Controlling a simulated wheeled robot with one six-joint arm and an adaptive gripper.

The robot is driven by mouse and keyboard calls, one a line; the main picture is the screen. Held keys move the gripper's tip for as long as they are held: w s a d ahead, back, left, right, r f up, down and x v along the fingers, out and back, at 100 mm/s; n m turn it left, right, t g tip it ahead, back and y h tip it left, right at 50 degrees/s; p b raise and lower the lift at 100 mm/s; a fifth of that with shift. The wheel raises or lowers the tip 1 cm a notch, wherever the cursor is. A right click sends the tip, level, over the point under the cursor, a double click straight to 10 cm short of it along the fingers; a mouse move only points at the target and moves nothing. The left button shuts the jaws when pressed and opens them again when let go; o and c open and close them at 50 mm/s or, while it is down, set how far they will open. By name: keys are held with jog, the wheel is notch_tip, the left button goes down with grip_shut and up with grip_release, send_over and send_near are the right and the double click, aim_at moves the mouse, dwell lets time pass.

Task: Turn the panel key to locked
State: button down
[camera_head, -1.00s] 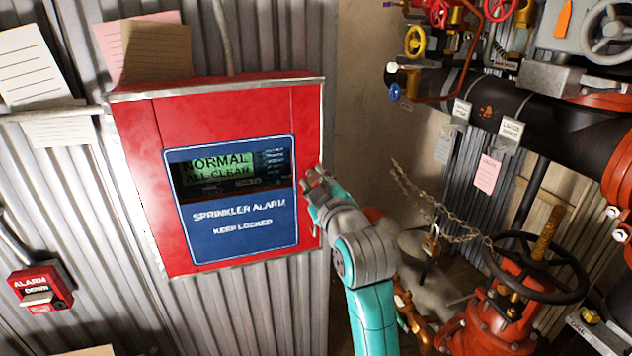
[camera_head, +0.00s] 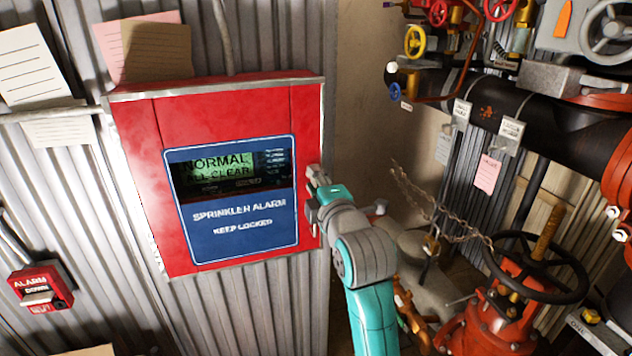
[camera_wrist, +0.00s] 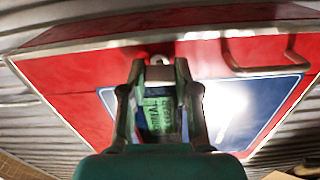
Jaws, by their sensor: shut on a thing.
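The red alarm panel (camera_head: 220,115) hangs on the corrugated wall, with a blue "SPRINKLER ALARM KEEP LOCKED" plate (camera_head: 235,245) and a lit screen reading "NORMAL ALL CLEAR". My gripper (camera_head: 314,178) is at the panel's right edge in the head view. In the wrist view my gripper (camera_wrist: 159,70) has its fingertips together on a small pale metal piece, the panel key (camera_wrist: 158,60), in front of the red face. The key's lock and its markings are hidden, so its turned position cannot be read.
A metal handle (camera_wrist: 262,70) stands out from the panel near my fingers. A red alarm box (camera_head: 40,287) is at the lower left. To the right are pipes, a chain (camera_head: 435,215) and a red valve with a black handwheel (camera_head: 535,268).

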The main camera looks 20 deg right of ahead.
jog(key=shift+n, duration=0.5)
jog(key=c, duration=0.8)
grip_release()
jog(key=shift+c, duration=0.2)
jog(key=s, duration=1.2)
